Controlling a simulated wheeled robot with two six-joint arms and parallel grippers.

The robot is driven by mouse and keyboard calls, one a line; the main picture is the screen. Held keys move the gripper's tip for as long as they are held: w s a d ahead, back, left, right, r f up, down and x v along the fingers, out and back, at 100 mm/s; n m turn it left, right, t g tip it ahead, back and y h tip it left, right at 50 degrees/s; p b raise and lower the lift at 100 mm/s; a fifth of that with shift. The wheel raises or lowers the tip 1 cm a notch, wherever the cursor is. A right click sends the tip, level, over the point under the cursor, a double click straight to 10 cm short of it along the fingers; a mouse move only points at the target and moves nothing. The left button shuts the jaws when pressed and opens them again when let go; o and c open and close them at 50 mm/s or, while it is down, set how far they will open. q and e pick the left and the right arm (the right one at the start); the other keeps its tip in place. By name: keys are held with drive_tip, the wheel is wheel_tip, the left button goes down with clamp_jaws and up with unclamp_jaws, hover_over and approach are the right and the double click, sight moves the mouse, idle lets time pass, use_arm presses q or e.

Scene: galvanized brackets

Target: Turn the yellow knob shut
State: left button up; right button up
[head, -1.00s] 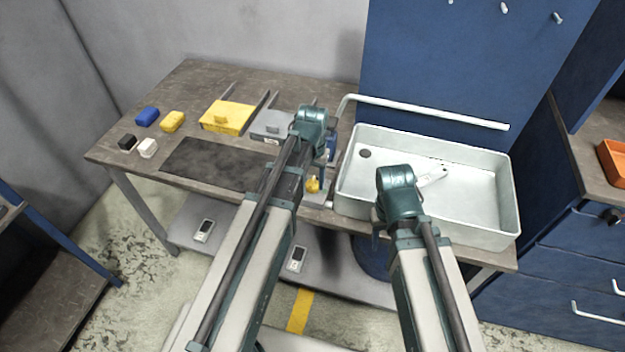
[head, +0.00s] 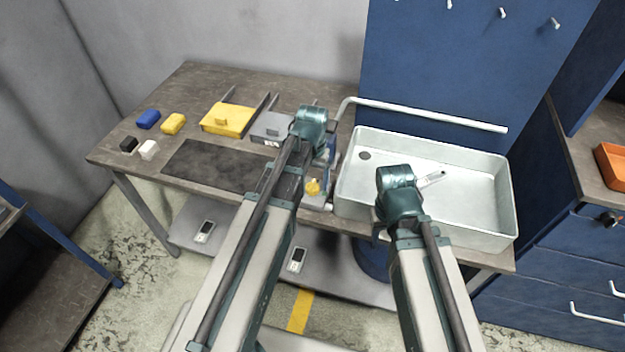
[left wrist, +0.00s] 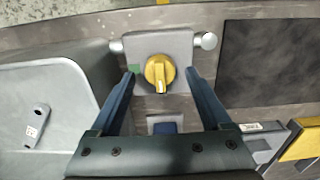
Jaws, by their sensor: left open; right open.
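The yellow knob (left wrist: 160,72) sits on a grey plate (left wrist: 178,42) in the left wrist view, with a green patch on the plate at its left. In the head view the yellow knob (head: 313,187) shows just right of my left arm, partly hidden. My left gripper (left wrist: 160,74) is open, its two fingers on either side of the knob with a gap to each; I cannot tell how near they are in height. My right gripper (head: 383,232) is over the front of the white basin; its fingers are mostly hidden by my arm.
The white basin (head: 505,190) holds a small light bracket (head: 432,178); a white pipe (head: 430,115) runs behind it. Left on the bench are a dark mat (head: 210,165), a yellow box (head: 228,119), a grey box (head: 268,128) and several small blocks. A blue panel stands behind.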

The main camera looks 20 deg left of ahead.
sight(313, 183)
use_arm(q)
wheel_tip(313, 183, up, 13)
drive_tip(key=p, duration=1.2)
drive_tip(key=shift+f, duration=0.15)
drive_tip(key=s+d+f+m+y+b, duration=0.1)
drive_tip(key=s+d+f+m+b, duration=0.2)
drive_tip(key=s+d+f+b, duration=0.3)
drive_tip(key=s+d, duration=0.4)
drive_tip(key=s, duration=0.4)
drive_tip(key=shift+d+m, duration=0.2)
drive_tip(key=shift+m, duration=0.1)
